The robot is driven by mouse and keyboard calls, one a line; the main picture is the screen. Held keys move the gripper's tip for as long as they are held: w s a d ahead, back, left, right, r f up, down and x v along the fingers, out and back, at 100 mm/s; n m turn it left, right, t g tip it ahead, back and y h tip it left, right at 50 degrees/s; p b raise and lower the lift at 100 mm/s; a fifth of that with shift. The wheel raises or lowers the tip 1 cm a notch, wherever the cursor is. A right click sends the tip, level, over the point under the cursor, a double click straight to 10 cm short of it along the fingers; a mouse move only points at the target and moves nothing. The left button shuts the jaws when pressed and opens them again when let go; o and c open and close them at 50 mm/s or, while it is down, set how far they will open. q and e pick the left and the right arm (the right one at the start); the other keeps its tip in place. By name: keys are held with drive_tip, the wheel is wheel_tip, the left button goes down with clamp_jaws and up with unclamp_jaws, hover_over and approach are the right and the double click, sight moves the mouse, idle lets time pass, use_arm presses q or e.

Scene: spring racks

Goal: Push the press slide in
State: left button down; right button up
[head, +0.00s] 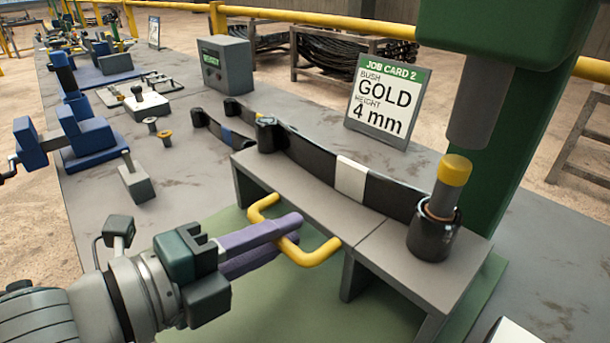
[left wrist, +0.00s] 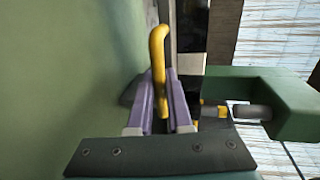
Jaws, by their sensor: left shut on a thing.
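The press slide (head: 300,198) is a grey platform with a yellow handle (head: 322,254) on its front side. My left gripper (head: 297,230) is shut on the handle, its purple fingers on either side of the bar. The left wrist view also shows the yellow handle (left wrist: 157,50) between the fingers (left wrist: 160,85). A black leaf spring (head: 305,160) with a white band lies along the slide. At its right eye (head: 434,236) stands a grey pin with a gold top (head: 454,170). The grey press ram (head: 482,108) hangs above and slightly right of it. My right gripper is out of view.
A job card (head: 384,100) reading gold bush, height 4 mm stands behind the slide. The green press column (head: 520,140) rises at the right. A blue vise (head: 90,140), a grey control box (head: 226,65) and small fittings stand on the bench to the left and back.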

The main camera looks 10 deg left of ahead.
use_arm(q)
drive_tip(key=shift+w+d, duration=0.15)
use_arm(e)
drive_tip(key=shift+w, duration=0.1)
use_arm(q)
drive_tip(key=shift+f, duration=0.1)
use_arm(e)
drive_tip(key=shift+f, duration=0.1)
use_arm(q)
drive_tip(key=c, duration=1.2)
unclamp_jaws()
drive_tip(key=shift+o, duration=0.6)
drive_tip(key=shift+w+d, duration=0.15)
drive_tip(key=shift+w, duration=0.05)
drive_tip(key=shift+o, duration=1.1)
drive_tip(key=shift+s, duration=0.15)
drive_tip(key=v, duration=1)
drive_tip(key=shift+p, duration=0.4)
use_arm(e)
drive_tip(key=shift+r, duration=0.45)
